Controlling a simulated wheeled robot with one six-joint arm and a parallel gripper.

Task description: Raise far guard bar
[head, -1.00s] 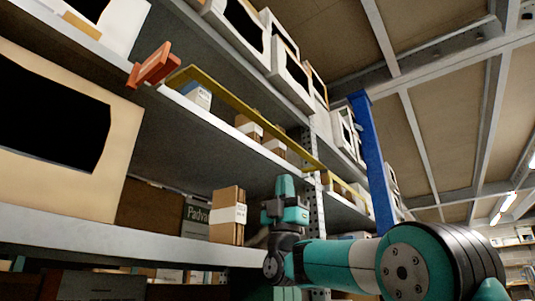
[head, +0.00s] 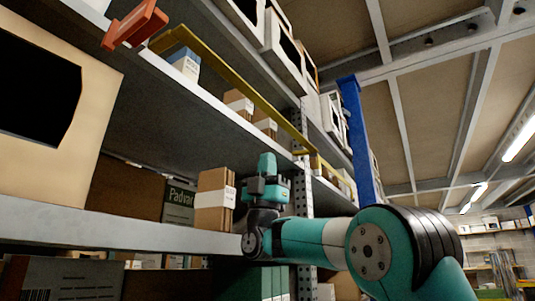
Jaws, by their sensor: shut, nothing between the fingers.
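Two yellow guard bars run along the front of the upper shelf. The nearer one (head: 238,85) slopes down to the right across the picture. A second, farther one (head: 335,175) lies beyond the perforated upright, near the blue post, and looks small and roughly in line with the first. My arm reaches in from the lower right, its wrist end standing in front of the upright below the bars. The fingers of my gripper cannot be made out; they are hidden behind the wrist links. No contact between the arm and either bar shows.
An orange-red bracket (head: 135,24) sits at the upper shelf's near end. Brown boxes (head: 215,199) stand on the lower shelf beside my wrist. A blue post (head: 360,140) rises right of the upright (head: 302,180). Open room lies to the right.

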